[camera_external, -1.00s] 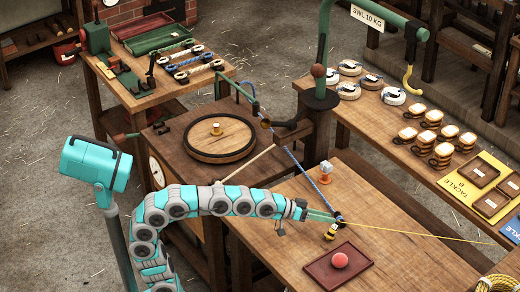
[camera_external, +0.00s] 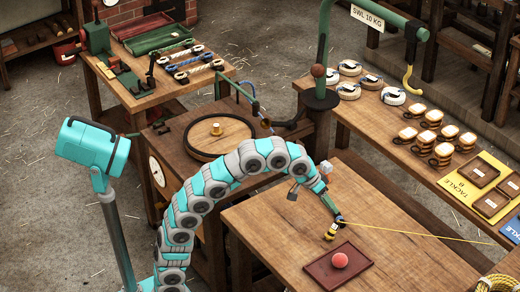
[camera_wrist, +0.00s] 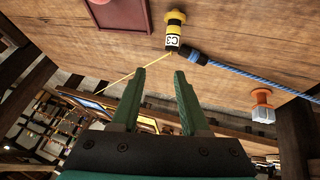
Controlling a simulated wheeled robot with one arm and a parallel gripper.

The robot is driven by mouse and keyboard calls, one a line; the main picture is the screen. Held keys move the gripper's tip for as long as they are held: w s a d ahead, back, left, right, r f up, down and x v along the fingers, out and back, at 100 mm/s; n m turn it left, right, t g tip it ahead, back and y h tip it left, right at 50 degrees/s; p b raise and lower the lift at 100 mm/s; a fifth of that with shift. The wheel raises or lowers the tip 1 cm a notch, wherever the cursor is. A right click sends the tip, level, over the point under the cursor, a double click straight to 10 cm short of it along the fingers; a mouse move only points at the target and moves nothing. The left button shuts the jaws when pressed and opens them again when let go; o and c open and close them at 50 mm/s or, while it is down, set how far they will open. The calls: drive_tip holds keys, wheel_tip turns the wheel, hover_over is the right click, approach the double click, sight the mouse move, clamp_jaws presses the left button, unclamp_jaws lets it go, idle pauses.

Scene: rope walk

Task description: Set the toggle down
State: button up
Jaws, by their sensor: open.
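A dark toggle-like piece (camera_wrist: 187,58) with a blue band ends the blue rope (camera_wrist: 245,80) in the wrist view. It lies at the black-and-yellow post marked C3 (camera_wrist: 174,32), where a thin yellow line (camera_wrist: 130,72) also runs off. In the external view the dark piece (camera_external: 340,219) sits just above the post (camera_external: 331,232) on the wooden table. My gripper (camera_wrist: 160,73) is open, with nothing seen between its fingers; the dark piece is just beyond the right fingertip. In the external view my gripper (camera_external: 334,208) comes down from above, its fingertips partly hidden.
A dark red tray (camera_external: 313,272) with a red ball (camera_external: 340,260) lies in front of the post. A white-and-orange fitting (camera_wrist: 262,105) stands on the table, partly behind my arm outside. A green hoist post (camera_external: 322,60) rises behind.

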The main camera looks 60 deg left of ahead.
drive_tip(key=shift+s+a+g+y+p, duration=0.15)
drive_tip(key=shift+s+g+y+p, duration=0.2)
drive_tip(key=shift+g+p, duration=0.15)
hover_over(334, 230)
drive_tip(key=s+a, duration=0.2)
drive_tip(key=s, duration=0.1)
drive_tip(key=shift+f, duration=2.4)
drive_tip(key=x, duration=0.8)
drive_tip(key=shift+w+a+p, duration=0.25)
drive_tip(key=shift+w+p, duration=0.05)
drive_tip(key=shift+w, duration=0.05)
clamp_jaws()
